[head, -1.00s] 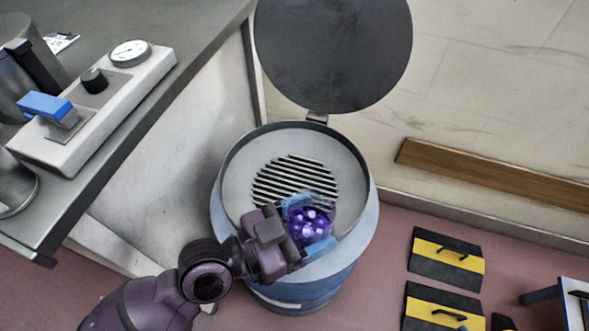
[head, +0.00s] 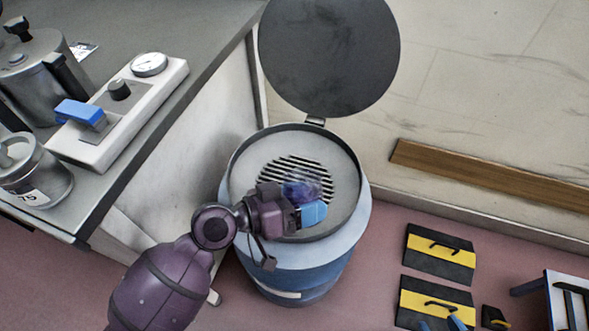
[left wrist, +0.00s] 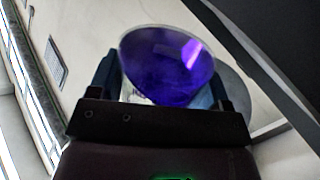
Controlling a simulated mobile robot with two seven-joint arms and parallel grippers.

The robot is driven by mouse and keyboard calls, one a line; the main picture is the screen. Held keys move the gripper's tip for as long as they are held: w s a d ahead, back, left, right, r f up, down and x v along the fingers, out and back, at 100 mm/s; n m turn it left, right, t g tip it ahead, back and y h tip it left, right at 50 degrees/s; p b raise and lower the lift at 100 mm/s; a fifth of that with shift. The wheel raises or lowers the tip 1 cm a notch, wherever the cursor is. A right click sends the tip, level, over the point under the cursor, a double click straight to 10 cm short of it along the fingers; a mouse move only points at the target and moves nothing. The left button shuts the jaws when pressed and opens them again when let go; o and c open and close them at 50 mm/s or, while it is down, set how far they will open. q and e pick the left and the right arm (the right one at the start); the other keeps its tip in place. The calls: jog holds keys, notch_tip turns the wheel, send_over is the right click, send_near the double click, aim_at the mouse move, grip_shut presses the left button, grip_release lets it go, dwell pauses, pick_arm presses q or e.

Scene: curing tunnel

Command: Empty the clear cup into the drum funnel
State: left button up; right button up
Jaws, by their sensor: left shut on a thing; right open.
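My left gripper (head: 308,205) is shut on the clear cup (head: 300,188), which has purple contents. In the head view the cup is over the drum funnel (head: 251,165) and looks tilted, its mouth hard to make out. In the left wrist view the cup (left wrist: 168,65) sits between the fingers, strongly purple. The funnel is a round grey dish with a slotted grate (head: 285,170) on top of a blue drum (head: 290,265). I see no purple on the visible grate. My right gripper (head: 441,325) shows only blue fingertips at the bottom edge, open.
The drum's dark round lid (head: 330,55) stands open behind the funnel. A grey bench (head: 195,75) at the left carries a control box (head: 125,110) and metal vessels (head: 35,170). Black-and-yellow cases (head: 440,255) lie on the floor at the right, beside a small table (head: 560,295).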

pick_arm(q)
jog(key=shift+w+f+n, duration=0.3)
jog(key=shift+f, duration=0.05)
jog(key=shift+w+a+r+p, duration=0.1)
jog(key=shift+w+r+p, duration=0.05)
jog(key=shift+w+p, duration=0.2)
jog(key=shift+n+g, duration=0.3)
jog(key=shift+n, duration=0.2)
jog(key=shift+f+n+p, duration=0.4)
jog(key=shift+f+n, duration=0.05)
jog(key=shift+n, duration=0.05)
jog(key=shift+w+r+p, duration=0.15)
jog(key=shift+r+p, duration=0.35)
jog(key=shift+r, duration=0.05)
jog(key=shift+r+n+g, duration=0.1)
jog(key=shift+n+g, duration=0.2)
jog(key=shift+g, duration=0.1)
jog(key=shift+s+f, duration=0.25)
jog(key=shift+s, duration=0.05)
jog(key=shift+w+n+p, duration=0.15)
jog(key=shift+n+p, duration=0.15)
jog(key=shift+p, duration=0.1)
jog(key=shift+f, duration=0.15)
jog(key=shift+n, duration=0.3)
jog(key=shift+g, duration=0.4)
pick_arm(e)
jog(key=shift+s+d+r+m, duration=0.3)
jog(key=shift+s+r+m, duration=0.1)
jog(key=shift+r+m, duration=0.1)
